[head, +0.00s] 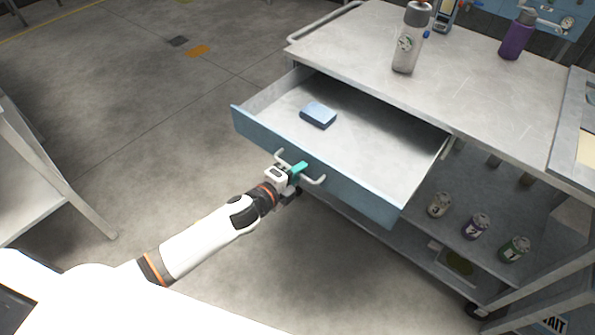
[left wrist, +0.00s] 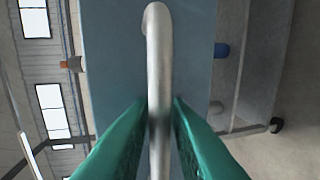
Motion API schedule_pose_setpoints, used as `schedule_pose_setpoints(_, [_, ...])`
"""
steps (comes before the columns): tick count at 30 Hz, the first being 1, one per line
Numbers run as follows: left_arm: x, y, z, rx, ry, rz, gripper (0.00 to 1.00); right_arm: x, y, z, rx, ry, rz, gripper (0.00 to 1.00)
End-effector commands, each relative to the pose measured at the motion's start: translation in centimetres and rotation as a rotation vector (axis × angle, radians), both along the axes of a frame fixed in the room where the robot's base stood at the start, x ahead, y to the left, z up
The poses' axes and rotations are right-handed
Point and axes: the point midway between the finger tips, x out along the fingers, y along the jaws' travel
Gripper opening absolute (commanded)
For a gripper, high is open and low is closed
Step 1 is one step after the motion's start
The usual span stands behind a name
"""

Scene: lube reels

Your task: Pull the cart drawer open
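The cart drawer (head: 377,142) stands pulled out from the cart (head: 464,68), and its inside shows. Its blue front (head: 357,190) carries a pale metal bar handle (head: 316,181). My left gripper (head: 297,171) is at the handle in the head view. In the left wrist view its two green fingers (left wrist: 160,112) lie on either side of the handle bar (left wrist: 158,60), close against it. A small blue box (head: 318,115) lies in the drawer. My right gripper is in neither view.
A grey-white bottle (head: 408,40) and a purple bottle (head: 517,36) stand on the cart top. Several numbered cans, one of them green (head: 514,249), stand on the lower shelf. A table frame (head: 45,175) is at the left. The floor before the drawer is clear.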

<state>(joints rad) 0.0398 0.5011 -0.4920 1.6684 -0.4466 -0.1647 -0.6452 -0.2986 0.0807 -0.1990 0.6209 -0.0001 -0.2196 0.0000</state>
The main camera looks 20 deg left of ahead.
Motion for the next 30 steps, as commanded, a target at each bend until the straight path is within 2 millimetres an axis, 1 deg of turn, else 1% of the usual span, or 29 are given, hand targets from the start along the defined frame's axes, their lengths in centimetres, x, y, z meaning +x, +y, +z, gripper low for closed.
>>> schedule_pose_setpoints(7, [-0.1,0.0,0.0,0.000,0.000,0.000,0.17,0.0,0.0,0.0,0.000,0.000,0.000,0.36])
schedule_pose_setpoints(11, [-1.0,0.4,0.1,0.000,0.001,0.000,0.17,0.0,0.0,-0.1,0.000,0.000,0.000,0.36])
schedule_pose_setpoints(14, [-2.6,0.9,0.4,0.002,0.003,-0.001,0.17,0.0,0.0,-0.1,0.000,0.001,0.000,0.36])
schedule_pose_setpoints(21, [-7.2,2.6,1.3,0.000,0.004,0.000,0.17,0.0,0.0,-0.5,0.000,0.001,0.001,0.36])
schedule_pose_setpoints(24, [-8.7,3.1,1.7,0.000,0.003,-0.001,0.17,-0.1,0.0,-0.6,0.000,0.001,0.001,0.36])
schedule_pose_setpoints(30, [-10.6,3.8,2.2,0.001,0.002,0.000,0.17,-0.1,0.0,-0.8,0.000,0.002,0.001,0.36])
